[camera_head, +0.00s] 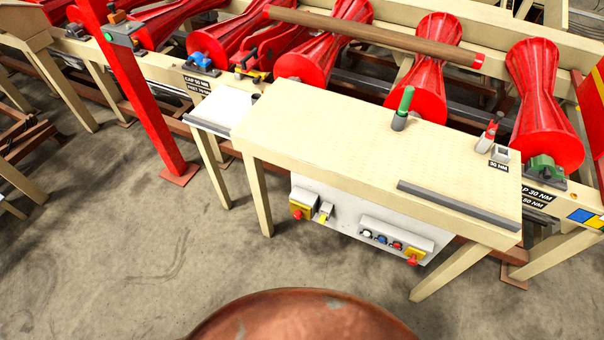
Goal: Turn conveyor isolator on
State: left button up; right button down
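A pale grey control panel (345,222) hangs under the front edge of a cream work table (340,135). At its left end is a yellow plate with a red handle or knob (297,211), which looks like a rotary isolator. Its on or off position is too small to tell. Just right of it is a small grey fitting with a yellow part (325,212). A button box (396,234) on the right carries several round buttons and a red knob on yellow (412,259) underneath. No label naming the conveyor isolator is readable. Neither gripper is in view.
Red hourglass rollers (427,65) stand behind the table, with a brown bar (375,35) across them. A green-handled tool (403,105), a red-tipped tool (487,138) and a dark strip (458,204) are on the table. A red post (138,95) stands left. The front floor (110,240) is open.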

aim_at(297, 214)
jog(key=z, duration=0.05)
jog(key=k, duration=1.25)
jog(key=u, duration=0.75)
jog(key=i, duration=1)
jog(key=u, duration=0.2)
